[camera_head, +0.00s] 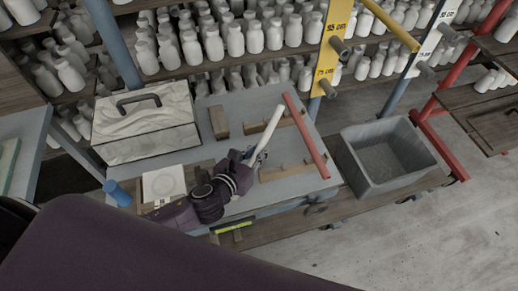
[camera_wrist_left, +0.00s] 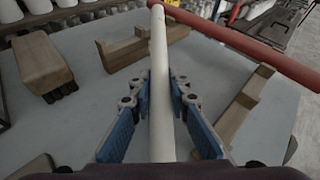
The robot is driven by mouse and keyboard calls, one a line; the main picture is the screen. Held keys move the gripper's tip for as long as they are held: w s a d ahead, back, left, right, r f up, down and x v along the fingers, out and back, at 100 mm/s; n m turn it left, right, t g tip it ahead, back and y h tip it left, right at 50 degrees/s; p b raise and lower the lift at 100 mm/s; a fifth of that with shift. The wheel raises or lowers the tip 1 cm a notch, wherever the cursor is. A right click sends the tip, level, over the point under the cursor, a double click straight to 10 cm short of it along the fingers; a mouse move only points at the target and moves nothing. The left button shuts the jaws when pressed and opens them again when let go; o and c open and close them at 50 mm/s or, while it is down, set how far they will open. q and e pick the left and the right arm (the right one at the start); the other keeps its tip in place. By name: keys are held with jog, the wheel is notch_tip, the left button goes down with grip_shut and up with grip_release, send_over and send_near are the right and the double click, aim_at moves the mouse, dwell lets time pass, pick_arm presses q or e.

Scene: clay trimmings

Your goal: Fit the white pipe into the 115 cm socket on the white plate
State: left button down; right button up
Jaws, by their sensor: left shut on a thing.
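The white pipe (camera_head: 268,130) is held at a slant above the grey table. My left gripper (camera_head: 248,158) is shut on it near its lower end. In the left wrist view the pipe (camera_wrist_left: 159,70) runs up between the blue finger pads of the gripper (camera_wrist_left: 160,122), its far end free. The narrow white plate (camera_head: 434,36) stands upright at the upper right, well apart from the pipe. It bears dark labels too small to read surely, with a grey stub socket (camera_head: 424,68) by the lower label. My right gripper is not in view.
A red pipe (camera_head: 305,135) lies across the table (camera_head: 240,103) beside wooden blocks (camera_head: 219,122). A yellow plate (camera_head: 334,45) and a yellow pipe (camera_head: 390,24) stand left of the white plate. A grey bin (camera_head: 352,165) is right of the table; a lidded box (camera_head: 145,125) is left.

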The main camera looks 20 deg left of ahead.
aim_at(258, 146)
pick_arm(q)
notch_tip(258, 146, up, 20)
jog(key=p, duration=0.2)
jog(key=shift+w+r, duration=0.1)
jog(key=shift+r, duration=0.05)
jog(key=s+a+r+n+g+y, duration=0.2)
jog(key=s+n+y, duration=0.3)
jog(key=n+y, duration=0.1)
jog(key=s+a+r+n+g+y, duration=0.2)
jog(key=s+n+g+y, duration=0.1)
jog(key=s+n+y, duration=0.2)
jog(key=n+y, duration=0.1)
jog(key=y, duration=0.1)
jog(key=shift+n+y, duration=0.3)
jog(key=shift+n, duration=0.1)
